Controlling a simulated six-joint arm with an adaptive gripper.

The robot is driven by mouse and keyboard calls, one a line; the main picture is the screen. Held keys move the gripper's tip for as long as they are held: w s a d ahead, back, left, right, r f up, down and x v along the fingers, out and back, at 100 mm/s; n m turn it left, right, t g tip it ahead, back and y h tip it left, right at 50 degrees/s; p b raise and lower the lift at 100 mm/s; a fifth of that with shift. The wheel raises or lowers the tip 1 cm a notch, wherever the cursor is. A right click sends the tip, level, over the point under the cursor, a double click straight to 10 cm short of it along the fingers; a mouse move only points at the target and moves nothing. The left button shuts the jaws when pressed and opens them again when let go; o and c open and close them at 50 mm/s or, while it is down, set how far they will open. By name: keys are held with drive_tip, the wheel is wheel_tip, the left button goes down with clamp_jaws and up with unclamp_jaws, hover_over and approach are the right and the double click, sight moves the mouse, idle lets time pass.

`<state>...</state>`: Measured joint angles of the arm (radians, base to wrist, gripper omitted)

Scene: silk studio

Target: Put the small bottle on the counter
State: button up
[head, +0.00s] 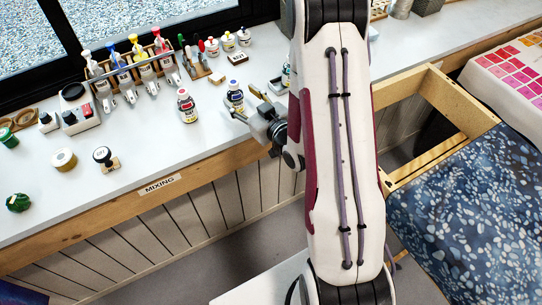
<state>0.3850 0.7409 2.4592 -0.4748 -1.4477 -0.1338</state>
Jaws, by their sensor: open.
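Two small labelled bottles stand upright on the white counter (130,125). I cannot tell which one the task means. My gripper (248,104) is over the counter's front part, just right of the blue-capped bottle, with its fingers pointing left toward it. It looks open and empty. Whether a finger touches the bottle is not clear. My arm hides the counter to the right of the gripper.
Small jars (228,42) stand behind the bottles.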

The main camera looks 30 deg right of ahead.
sight(235, 86)
drive_tip(key=shift+w+a+r+g, duration=0.1)
drive_tip(key=shift+w+r+g, duration=0.1)
drive_tip(key=shift+r, duration=0.3)
drive_tip(key=shift+w+a+r+g, duration=0.1)
drive_tip(key=shift+r+g, duration=0.1)
drive_tip(key=shift+r, duration=0.25)
drive_tip(key=shift+s+r+g+h, duration=0.1)
drive_tip(key=shift+r+g+h, duration=0.25)
drive_tip(key=shift+r, duration=0.4)
drive_tip(key=s+a+r+m+g+h, duration=0.1)
drive_tip(key=s+a+r+g, duration=0.2)
drive_tip(key=s+r, duration=0.55)
drive_tip(key=s+a+r+m+g+h, duration=0.15)
drive_tip(key=s+r+g, duration=0.3)
drive_tip(key=s, duration=0.75)
drive_tip(key=s+a+r+g+y, duration=0.1)
drive_tip(key=s+a, duration=0.3)
drive_tip(key=s, duration=0.8)
drive_tip(key=shift+s+a+r+y, duration=0.2)
drive_tip(key=shift+s+y, duration=0.1)
drive_tip(key=shift+y, duration=0.1)
drive_tip(key=shift+c, duration=1.4)
